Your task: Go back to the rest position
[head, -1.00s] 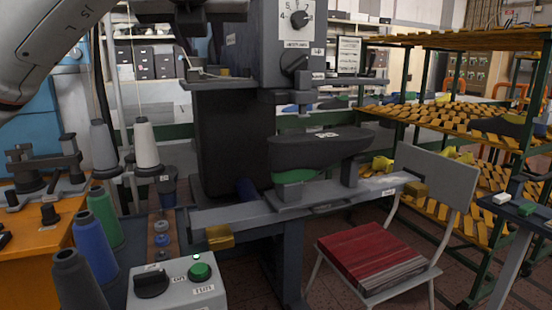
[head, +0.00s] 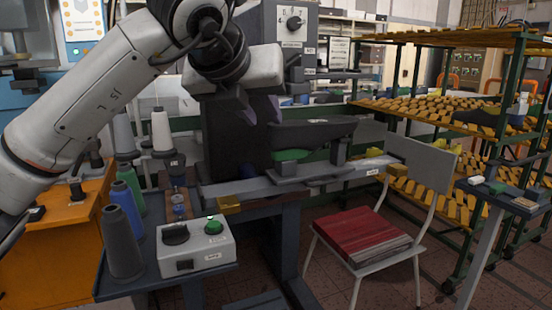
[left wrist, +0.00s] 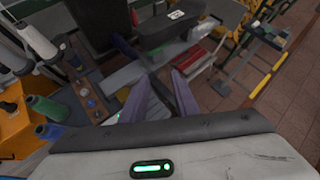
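My left gripper (head: 258,108) hangs in the air in front of the dark column of the grey machine, at the end of my white arm coming in from the left. Its two purple-grey fingers are apart and nothing shows between them; they also show apart in the left wrist view (left wrist: 160,98). A dark shoe last (head: 312,133) with a green part (head: 290,155) under it sits on the machine's grey arm, right of and below the gripper. I see no contact between them. My right gripper is not in view.
A control box (head: 194,246) and thread cones (head: 121,240) stand on the bench at the lower left. A chair with a red cushion (head: 362,236) stands at front right. A rack with yellow slatted shelves (head: 440,108) stands behind it. Tiled floor shows around the chair.

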